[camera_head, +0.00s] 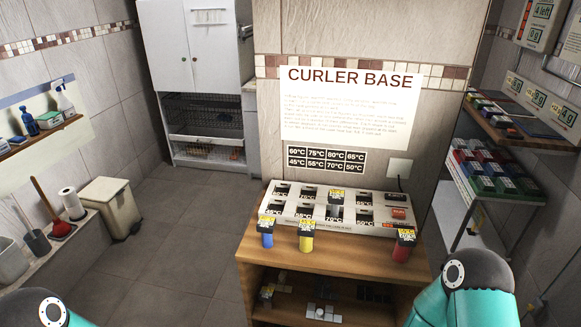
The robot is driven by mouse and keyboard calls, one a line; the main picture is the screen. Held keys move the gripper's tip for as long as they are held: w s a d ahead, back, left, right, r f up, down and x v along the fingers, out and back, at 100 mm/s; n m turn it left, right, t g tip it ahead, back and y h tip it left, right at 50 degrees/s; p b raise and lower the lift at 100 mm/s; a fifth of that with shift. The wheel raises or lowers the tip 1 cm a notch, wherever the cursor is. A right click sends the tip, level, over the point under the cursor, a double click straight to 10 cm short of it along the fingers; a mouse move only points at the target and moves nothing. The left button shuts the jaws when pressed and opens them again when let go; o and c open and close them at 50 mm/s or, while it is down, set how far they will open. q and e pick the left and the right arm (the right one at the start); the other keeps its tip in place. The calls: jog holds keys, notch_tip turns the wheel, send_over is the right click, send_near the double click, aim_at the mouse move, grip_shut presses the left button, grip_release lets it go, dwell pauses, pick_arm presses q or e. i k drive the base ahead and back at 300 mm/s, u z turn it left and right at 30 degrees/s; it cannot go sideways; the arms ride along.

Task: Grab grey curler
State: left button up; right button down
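The white curler base (283,215) lies on top of a wooden cabinet (330,254), with rows of dark labelled slots. I cannot make out a curler that is clearly grey. Teal parts of my arms show at the bottom left and bottom right, but both grippers are out of view.
Small dark and pale items (320,313) lie on the cabinet's lower shelf, too small to identify. A CURLER BASE sign (350,110) hangs behind. Shelves with coloured boxes (493,170) stand at right. A beige bin (110,208) stands at left; the tiled floor (180,250) between is clear.

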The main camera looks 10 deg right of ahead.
aim_at(336, 197)
jog(key=i, duration=0.25)
jog(key=u, duration=3.55)
jog(key=k, duration=0.9)
jog(key=z, duration=1.6)
jog(key=k, duration=0.4)
jog(key=u, duration=0.35)
